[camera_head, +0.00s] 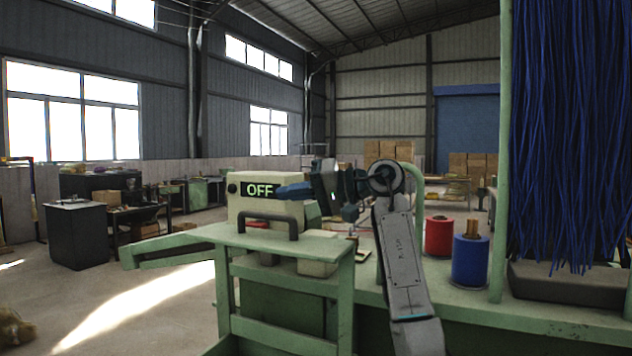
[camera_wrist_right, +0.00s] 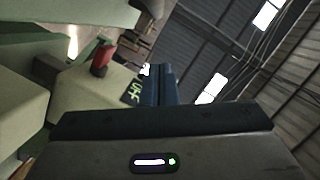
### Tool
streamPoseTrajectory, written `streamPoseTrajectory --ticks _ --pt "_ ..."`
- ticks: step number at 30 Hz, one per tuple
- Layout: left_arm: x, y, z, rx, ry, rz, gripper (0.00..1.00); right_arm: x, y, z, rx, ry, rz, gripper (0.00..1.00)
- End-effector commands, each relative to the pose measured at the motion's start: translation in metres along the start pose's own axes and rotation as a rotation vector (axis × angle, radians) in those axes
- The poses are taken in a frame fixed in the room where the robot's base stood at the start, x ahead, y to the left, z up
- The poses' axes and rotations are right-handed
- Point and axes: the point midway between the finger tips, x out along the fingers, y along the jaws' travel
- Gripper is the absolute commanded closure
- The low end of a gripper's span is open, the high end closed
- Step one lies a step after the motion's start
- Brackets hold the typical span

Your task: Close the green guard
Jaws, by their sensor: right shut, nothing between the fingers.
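A green frame with a flat top and upright bars, which looks like the green guard (camera_head: 310,246), stands at the front left of the green machine in the head view. A dark handle (camera_head: 293,222) rises from its top. I cannot tell how far the guard is open. Behind it is a pale control box (camera_head: 240,213) with an OFF display (camera_head: 259,190). My right gripper (camera_head: 283,191) is shut and empty, up by the display and above the guard's handle, apart from it. Its blue fingers also show in the right wrist view (camera_wrist_right: 160,88). My left gripper is out of view.
A red spool (camera_head: 438,237) and a blue spool (camera_head: 470,260) stand on the green machine bed to the right. Blue bristles (camera_head: 565,130) hang at the far right beside a green post (camera_head: 503,150). Open floor (camera_head: 130,315) lies to the left.

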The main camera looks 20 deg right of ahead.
Motion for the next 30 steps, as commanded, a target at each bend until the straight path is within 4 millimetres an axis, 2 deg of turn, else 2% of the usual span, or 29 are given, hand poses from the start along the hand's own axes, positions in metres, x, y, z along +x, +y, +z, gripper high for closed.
streamPoseTrajectory --ticks 1,6,10,24,30 --pt "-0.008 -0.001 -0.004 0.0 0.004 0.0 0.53 0.011 -0.004 -0.001 0.002 -0.004 -0.003 1.0" --pt "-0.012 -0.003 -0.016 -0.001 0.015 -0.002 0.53 0.014 -0.001 0.023 -0.001 0.0 0.0 1.0" --pt "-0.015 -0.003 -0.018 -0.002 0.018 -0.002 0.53 0.016 -0.001 0.034 0.0 0.0 0.0 1.0" --pt "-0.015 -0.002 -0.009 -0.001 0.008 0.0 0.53 0.017 0.0 0.039 -0.001 0.001 0.0 1.0" --pt "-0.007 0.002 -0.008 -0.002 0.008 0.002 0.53 0.018 -0.002 0.048 -0.03 0.0 0.007 1.0"
